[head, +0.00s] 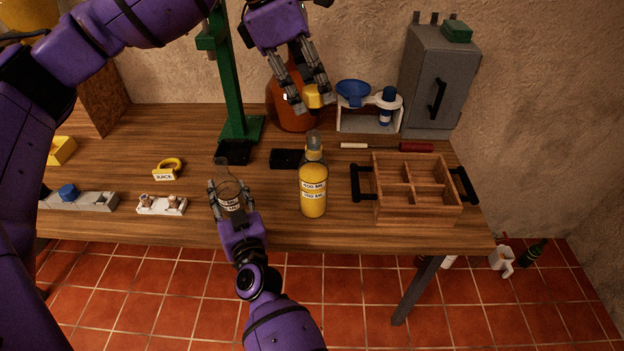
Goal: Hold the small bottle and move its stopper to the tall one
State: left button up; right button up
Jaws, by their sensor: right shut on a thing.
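The small bottle (231,204), clear glass with a white "ML" label, stands near the table's front edge. My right gripper (229,187) is shut on it, and its fingers hide parts of its sides. A dark rounded piece (221,161) shows just above it; I cannot tell whether it is the bottle's mouth. The tall bottle (313,196), filled yellow and labelled "400 ML", stands upright to the right, with a greyish piece (314,138) at its top. My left gripper (312,98) is above and behind the tall bottle, fingers apart. A yellow piece shows between its fingertips.
A wooden divided crate (415,216) stands right of the tall bottle. Behind are an amber jug (283,115), a white rack (366,124) with a blue funnel, a red-handled tool (400,147), a grey cabinet (438,80) and a green stand (233,90).

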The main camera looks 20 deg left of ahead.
aim_at(310, 106)
pick_arm(q)
jog(key=c, duration=0.4)
jog(key=shift+s+f, duration=0.1)
jog(key=shift+f, duration=1.65)
jog(key=shift+f, duration=1.85)
dwell(0.5)
jog(key=o, duration=1)
jog(key=shift+o, duration=0.2)
jog(key=shift+r, duration=0.1)
jog(key=v, duration=1.2)
jog(key=shift+s, duration=0.2)
jog(key=shift+d, duration=0.1)
